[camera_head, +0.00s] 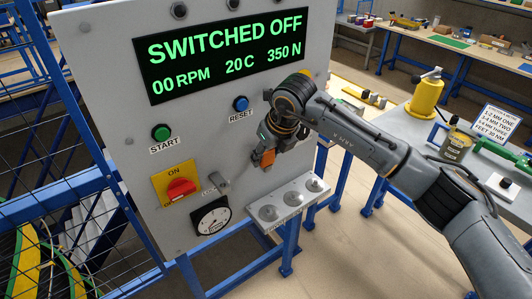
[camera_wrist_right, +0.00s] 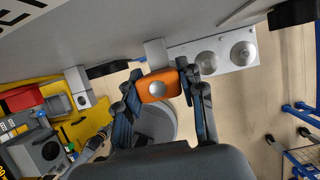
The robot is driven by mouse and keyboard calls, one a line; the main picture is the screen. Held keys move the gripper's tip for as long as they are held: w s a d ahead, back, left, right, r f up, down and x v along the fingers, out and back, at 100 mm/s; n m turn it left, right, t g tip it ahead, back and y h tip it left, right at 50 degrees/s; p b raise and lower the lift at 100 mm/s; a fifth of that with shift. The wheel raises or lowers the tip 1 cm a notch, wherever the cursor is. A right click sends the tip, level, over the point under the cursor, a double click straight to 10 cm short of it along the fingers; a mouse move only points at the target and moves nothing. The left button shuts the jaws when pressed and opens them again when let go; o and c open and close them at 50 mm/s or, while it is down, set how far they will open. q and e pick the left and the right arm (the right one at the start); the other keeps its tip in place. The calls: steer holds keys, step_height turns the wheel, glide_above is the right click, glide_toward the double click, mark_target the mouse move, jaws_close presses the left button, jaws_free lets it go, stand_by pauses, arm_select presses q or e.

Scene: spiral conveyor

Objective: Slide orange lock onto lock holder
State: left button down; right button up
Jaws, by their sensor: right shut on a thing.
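The orange lock (camera_head: 266,158) is held in my right gripper (camera_head: 262,152) in front of the grey panel. In the right wrist view the lock (camera_wrist_right: 158,87) sits between the two fingers of my right gripper (camera_wrist_right: 158,84), which are shut on its sides. The grey metal lock holder (camera_head: 220,182) sticks out of the panel at the word LOCK, left of and below the held lock. The lock and the holder are apart in the head view. My left gripper is not in view.
A pale shelf (camera_head: 289,204) with several round metal discs juts out below my gripper. A black-rimmed dial (camera_head: 211,216) sits below the holder. A red switch (camera_head: 180,188) on a yellow plate is to its left.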

steer(key=shift+f, duration=0.2)
steer(key=o, duration=1.1)
steer(key=shift+c, duration=0.2)
steer(key=v, duration=1.2)
